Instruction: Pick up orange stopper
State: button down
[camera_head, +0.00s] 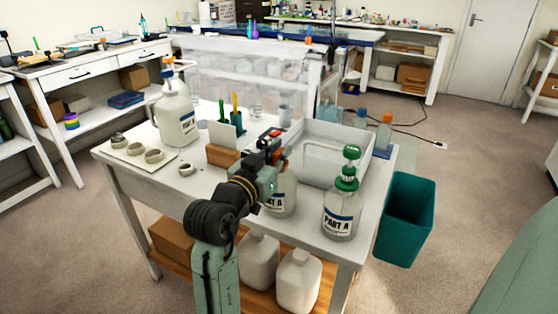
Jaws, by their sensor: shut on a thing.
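My gripper (272,143) is above the middle of the white work table (335,258), in front of the clear tray. It is shut on a small orange-red thing that I take to be the orange stopper (275,133). Its outline is small and partly hidden by the fingers. Just below and behind my gripper stands a bottle marked PART A (284,196), partly covered by my arm. I cannot tell whether the held thing touches anything.
A PART A bottle with a green pump (341,210) stands at the right front. A large jug with an orange pump (175,115) stands at the left. Small bottles, one orange-capped (384,135), stand beyond the clear tray (330,135). A teal bin (405,218) is at the right.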

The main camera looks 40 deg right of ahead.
aim_at(276, 152)
dwell(0.3)
jog(key=shift+r, duration=0.55)
jog(key=shift+a+r+b, duration=0.25)
jog(key=shift+r+b, duration=0.05)
jog(key=shift+r, duration=0.3)
jog(key=shift+a+r+b, duration=0.2)
jog(key=shift+r+b, duration=0.1)
jog(key=shift+r, duration=0.25)
jog(key=s+a+r, duration=0.2)
jog(key=a, duration=0.5)
jog(key=s+a+r, duration=0.2)
jog(key=a+r, duration=0.1)
jog(key=a, duration=0.4)
jog(key=shift+a+p, duration=0.3)
